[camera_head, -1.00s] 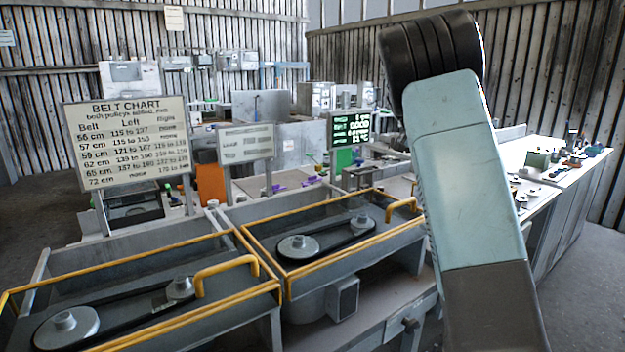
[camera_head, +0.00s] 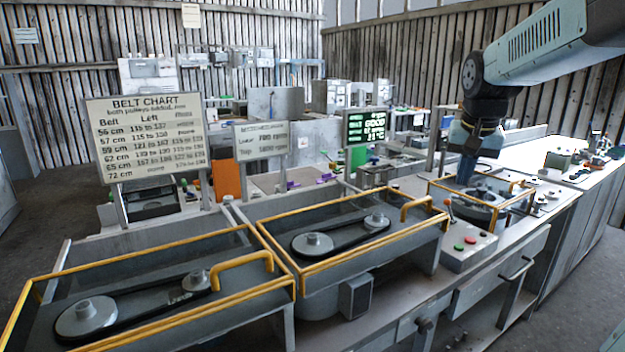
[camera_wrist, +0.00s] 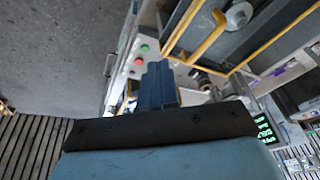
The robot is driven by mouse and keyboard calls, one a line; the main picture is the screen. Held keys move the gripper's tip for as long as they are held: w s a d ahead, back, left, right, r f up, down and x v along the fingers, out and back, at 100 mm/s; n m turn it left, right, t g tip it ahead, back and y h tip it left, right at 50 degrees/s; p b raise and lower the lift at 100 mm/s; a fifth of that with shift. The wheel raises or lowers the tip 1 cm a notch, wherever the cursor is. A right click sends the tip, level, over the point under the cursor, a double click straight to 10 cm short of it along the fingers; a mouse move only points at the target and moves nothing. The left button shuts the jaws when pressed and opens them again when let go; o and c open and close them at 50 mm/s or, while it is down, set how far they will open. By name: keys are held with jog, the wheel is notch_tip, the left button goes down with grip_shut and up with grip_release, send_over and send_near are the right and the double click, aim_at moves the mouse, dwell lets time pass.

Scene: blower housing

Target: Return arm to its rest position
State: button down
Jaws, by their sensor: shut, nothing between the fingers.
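My gripper (camera_head: 466,172) hangs from my pale blue and dark arm at the right of the head view, pointing down. It shows in front of or over a small yellow-railed pulley unit (camera_head: 492,208); how high above it is, I cannot tell. In the wrist view the dark blue fingers (camera_wrist: 158,78) are together with nothing between them. Beyond them in that view lie a control box with green and red buttons (camera_wrist: 139,60) and a yellow-railed housing (camera_wrist: 232,42).
Two yellow-railed belt housings (camera_head: 318,268) (camera_head: 62,284) with pulleys stand in front. A button box (camera_head: 466,246) sits on the bench at right. Behind are the belt chart (camera_head: 148,138), a second sign (camera_head: 262,143) and a green-text screen (camera_head: 367,127). Bare floor (camera_head: 598,262) lies at right.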

jog(key=s+a+f+n+t, duration=0.1)
jog(key=s+a, duration=0.3)
jog(key=s, duration=0.5)
jog(key=s+a+f+n+t, duration=0.1)
jog(key=s+a+f+n, duration=0.2)
jog(key=s, duration=0.7)
jog(key=shift+a+f+y, duration=0.2)
jog(key=shift+a+y, duration=0.2)
jog(key=shift+a, duration=0.25)
jog(key=shift+s, duration=0.2)
